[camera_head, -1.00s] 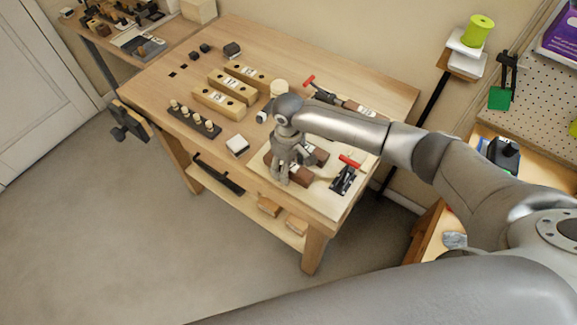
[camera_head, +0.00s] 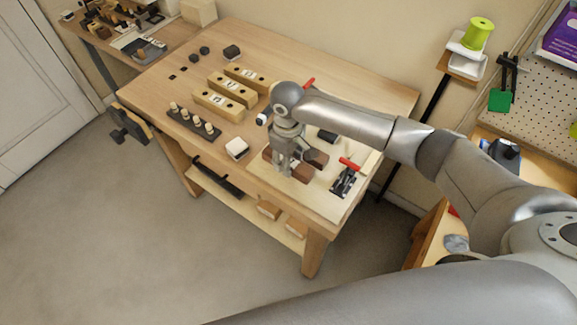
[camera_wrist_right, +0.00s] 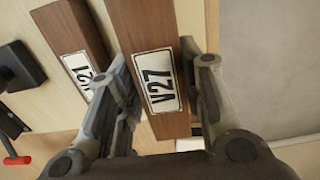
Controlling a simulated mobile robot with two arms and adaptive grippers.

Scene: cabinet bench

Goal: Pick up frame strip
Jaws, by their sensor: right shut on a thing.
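The frame strip, a brown wooden bar labelled V27 (camera_wrist_right: 142,25), lies between the two fingers of my right gripper (camera_wrist_right: 156,62) in the wrist view. The gripper is shut on it, a finger against each side. In the head view my right gripper (camera_head: 283,170) points down over the pale board at the bench's near right corner. It hides much of the strip there. A second brown strip labelled V21 (camera_wrist_right: 72,30) lies parallel beside it, just outside the left finger in the wrist view. My left gripper is not in view.
A red-handled toggle clamp (camera_head: 345,180) stands close to the right of my gripper. Several labelled pale wooden blocks (camera_head: 220,104), a dark rack with pegs (camera_head: 194,123) and a white-topped block (camera_head: 237,149) stand to the left. The bench's front left is clear.

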